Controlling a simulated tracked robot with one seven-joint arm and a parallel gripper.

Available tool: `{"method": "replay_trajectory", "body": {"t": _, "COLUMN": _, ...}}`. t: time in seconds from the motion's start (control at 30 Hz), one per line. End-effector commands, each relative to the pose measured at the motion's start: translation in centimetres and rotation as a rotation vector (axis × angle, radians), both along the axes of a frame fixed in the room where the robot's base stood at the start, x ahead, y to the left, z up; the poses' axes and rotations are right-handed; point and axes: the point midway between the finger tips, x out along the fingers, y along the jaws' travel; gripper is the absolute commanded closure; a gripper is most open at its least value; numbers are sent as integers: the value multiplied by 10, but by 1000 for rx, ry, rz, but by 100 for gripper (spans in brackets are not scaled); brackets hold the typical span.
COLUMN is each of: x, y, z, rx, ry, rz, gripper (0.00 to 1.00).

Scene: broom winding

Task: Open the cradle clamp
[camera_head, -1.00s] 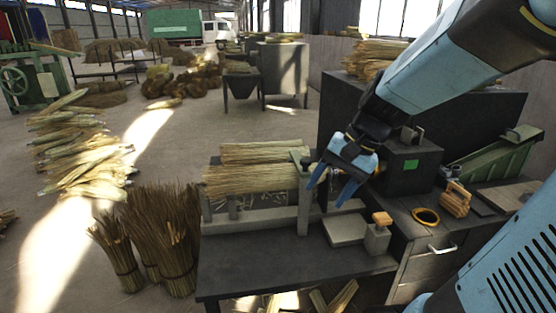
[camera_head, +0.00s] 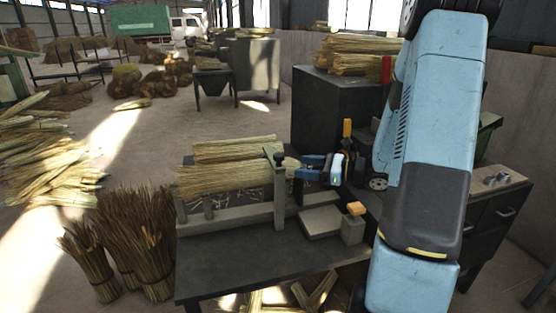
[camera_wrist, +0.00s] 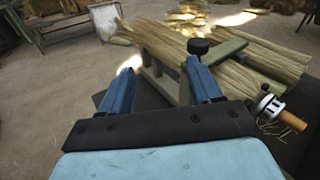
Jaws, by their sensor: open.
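The cradle clamp (camera_head: 279,170) is a grey upright post and bar with a black knob on top, at the right part of the cradle (camera_head: 235,217). Straw bundles (camera_head: 225,180) lie in the cradle behind and left of the post. In the wrist view the clamp's black knob (camera_wrist: 198,46) and flat grey-green bar (camera_wrist: 226,51) show just beyond the right finger. My gripper (camera_head: 300,167) is open, its blue fingers pointing left toward the clamp, just right of it. In the wrist view the space between the fingers (camera_wrist: 160,67) holds nothing; contact with the clamp cannot be told.
A white ring with an orange handle (camera_wrist: 288,118) sits at the right in the wrist view. A grey block with an orange top (camera_head: 353,225) and a flat plate (camera_head: 321,221) stand on the bench (camera_head: 245,265). A dark cabinet (camera_head: 335,105) rises behind; dark bundles (camera_head: 135,235) stand left.

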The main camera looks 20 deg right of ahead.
Motion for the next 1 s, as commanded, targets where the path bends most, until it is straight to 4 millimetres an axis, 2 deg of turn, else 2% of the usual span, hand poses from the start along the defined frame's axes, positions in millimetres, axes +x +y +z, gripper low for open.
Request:
{"method": "replay_trajectory", "body": {"t": 0.1, "x": 12, "y": -24, "z": -15, "rx": 88, "ry": 27, "rz": -101, "gripper": 37}}
{"method": "replay_trajectory", "body": {"t": 0.2, "x": 17, "y": -36, "z": -21, "rx": 132, "ry": 37, "rz": -149, "gripper": 37}}
{"method": "replay_trajectory", "body": {"t": 0.37, "x": 23, "y": -41, "z": -25, "rx": 157, "ry": 42, "rz": -180, "gripper": 37}}
{"method": "replay_trajectory", "body": {"t": 0.57, "x": 40, "y": -24, "z": -25, "rx": 155, "ry": 41, "rz": -179, "gripper": 37}}
{"method": "replay_trajectory", "body": {"t": 1.0, "x": 93, "y": 30, "z": -25, "rx": 155, "ry": 41, "rz": -177, "gripper": 37}}
